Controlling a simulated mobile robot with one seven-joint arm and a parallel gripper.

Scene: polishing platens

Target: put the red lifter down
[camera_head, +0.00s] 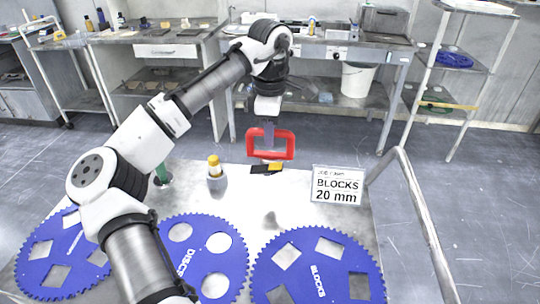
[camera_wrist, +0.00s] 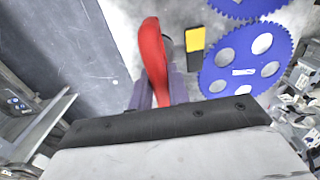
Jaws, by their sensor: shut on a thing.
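The red lifter (camera_head: 271,144) is a red loop-shaped handle held upright at the far side of the metal table (camera_head: 225,238). My gripper (camera_head: 269,130) is shut on the red lifter from above. In the wrist view the red lifter (camera_wrist: 153,55) stands between the fingers of my gripper (camera_wrist: 152,95). A black and yellow block (camera_head: 267,168) lies on the table just below the lifter; it also shows in the wrist view (camera_wrist: 195,48). I cannot tell whether the lifter touches the table or the block.
Blue toothed discs lie at the front: one marked BLOCKS (camera_head: 318,262), one marked DISCS (camera_head: 180,256), and one at left (camera_head: 38,262). A grey container with a yellow top (camera_head: 215,175) stands left of the lifter. A sign reading BLOCKS 20 mm (camera_head: 338,185) stands at right. The table between is mostly bare.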

